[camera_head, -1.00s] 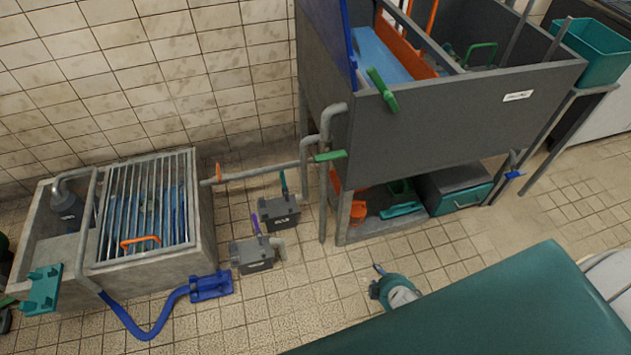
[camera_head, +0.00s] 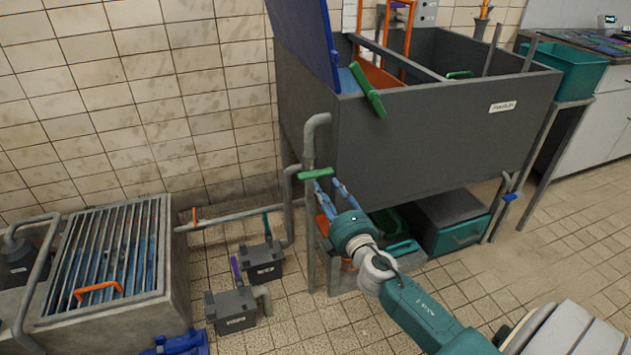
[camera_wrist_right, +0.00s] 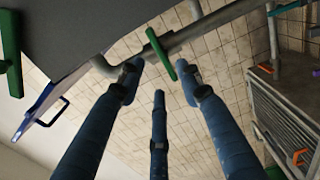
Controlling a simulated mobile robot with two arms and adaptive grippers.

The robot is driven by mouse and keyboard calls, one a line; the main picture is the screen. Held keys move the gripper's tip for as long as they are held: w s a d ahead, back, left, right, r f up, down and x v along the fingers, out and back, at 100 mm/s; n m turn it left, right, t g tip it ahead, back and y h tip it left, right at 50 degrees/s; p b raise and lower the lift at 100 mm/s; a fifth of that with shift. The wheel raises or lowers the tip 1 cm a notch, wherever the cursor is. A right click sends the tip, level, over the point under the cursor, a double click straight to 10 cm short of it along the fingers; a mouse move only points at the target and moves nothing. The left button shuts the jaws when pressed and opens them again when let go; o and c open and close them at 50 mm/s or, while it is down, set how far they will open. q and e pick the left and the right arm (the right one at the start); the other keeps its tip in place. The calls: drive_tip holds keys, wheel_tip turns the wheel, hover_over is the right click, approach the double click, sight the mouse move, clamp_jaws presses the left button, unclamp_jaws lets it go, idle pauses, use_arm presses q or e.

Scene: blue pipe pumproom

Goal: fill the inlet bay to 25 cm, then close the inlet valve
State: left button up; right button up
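A green bar handle (camera_head: 315,174) sits on the grey pipe (camera_head: 311,145) at the left front corner of a dark grey tank (camera_head: 430,135). The handle lies roughly level across the pipe in the head view. My right gripper (camera_head: 333,184) is just right of it, with its blue fingers spread. In the right wrist view the green handle (camera_wrist_right: 161,55) is ahead of the open fingers (camera_wrist_right: 160,84), and nothing is held. A light blue strip (camera_head: 348,81) shows inside the tank's left part. No water level can be read. My left gripper is out of view.
A second green handle (camera_head: 368,89) tilts over the tank rim beside a raised blue panel (camera_head: 302,38). A barred basin (camera_head: 110,255) stands left. Two small grey boxes, one at the front (camera_head: 232,310) and one behind (camera_head: 262,261), sit on the tiled floor. Free floor lies right.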

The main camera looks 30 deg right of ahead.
sight(317, 176)
drive_tip(key=x, duration=0.6)
drive_tip(key=shift+w+d, duration=0.1)
drive_tip(key=shift+d, duration=0.05)
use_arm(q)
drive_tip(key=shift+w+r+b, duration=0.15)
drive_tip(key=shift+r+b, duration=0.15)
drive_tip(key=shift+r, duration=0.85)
use_arm(e)
drive_tip(key=shift+x, duration=0.8)
drive_tip(key=shift+f, duration=0.1)
drive_tip(key=shift+c, duration=0.5)
clamp_jaws()
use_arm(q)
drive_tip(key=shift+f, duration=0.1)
